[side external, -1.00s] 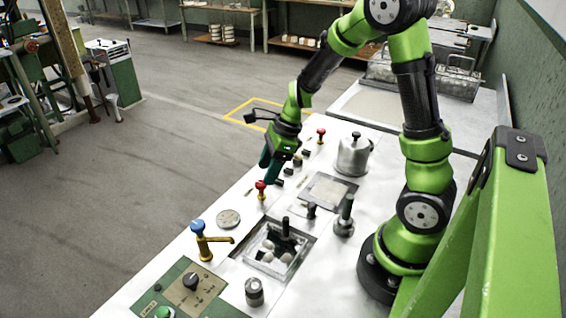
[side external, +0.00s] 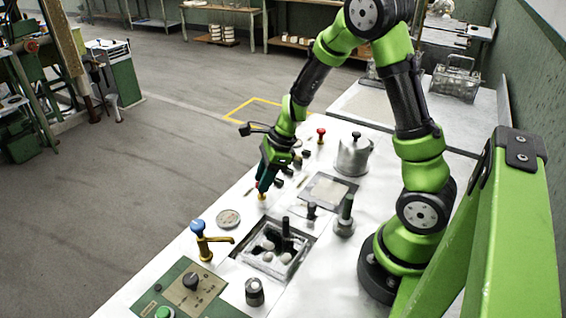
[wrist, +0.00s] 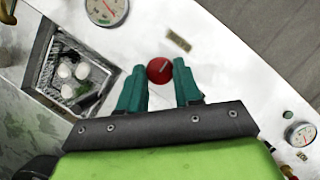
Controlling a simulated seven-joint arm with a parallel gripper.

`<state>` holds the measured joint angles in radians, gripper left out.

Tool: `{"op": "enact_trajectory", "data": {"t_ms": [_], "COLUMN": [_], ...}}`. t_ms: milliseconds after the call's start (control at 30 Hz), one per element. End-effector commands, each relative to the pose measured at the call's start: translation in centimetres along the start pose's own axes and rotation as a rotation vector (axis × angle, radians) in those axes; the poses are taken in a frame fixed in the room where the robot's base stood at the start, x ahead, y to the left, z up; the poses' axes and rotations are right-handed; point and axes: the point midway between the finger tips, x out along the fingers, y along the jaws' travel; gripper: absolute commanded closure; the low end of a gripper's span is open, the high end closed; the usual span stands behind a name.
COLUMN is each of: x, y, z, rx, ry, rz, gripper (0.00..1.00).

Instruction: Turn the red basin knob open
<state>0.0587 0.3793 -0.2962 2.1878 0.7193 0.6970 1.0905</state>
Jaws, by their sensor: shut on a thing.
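The red basin knob (wrist: 159,70) shows in the wrist view as a round red cap between the two teal fingers of my gripper (wrist: 158,80). In the side external view my gripper (side external: 262,184) points down over this knob and hides its red top. Only a bit of its yellow base (side external: 261,197) shows below the fingertips. My gripper is shut on the knob. How far the knob is turned cannot be told.
A blue-topped yellow tap (side external: 198,228) stands nearer the camera. An open basin (side external: 249,262) with pale cocoons lies beside it. Another red knob (side external: 321,132) stands farther back, near a metal pot (side external: 354,155). A round gauge (side external: 228,218) is set in the white counter.

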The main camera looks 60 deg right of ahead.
Motion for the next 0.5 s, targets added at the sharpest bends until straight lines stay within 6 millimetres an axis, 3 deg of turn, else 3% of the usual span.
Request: {"op": "enact_trajectory", "data": {"t_ms": [500], "x": [-0.05], "y": [-0.26], "z": [0.01], "rx": [-0.155], "ry": [-0.001], "rz": [0.063], "gripper": [0.97]}}
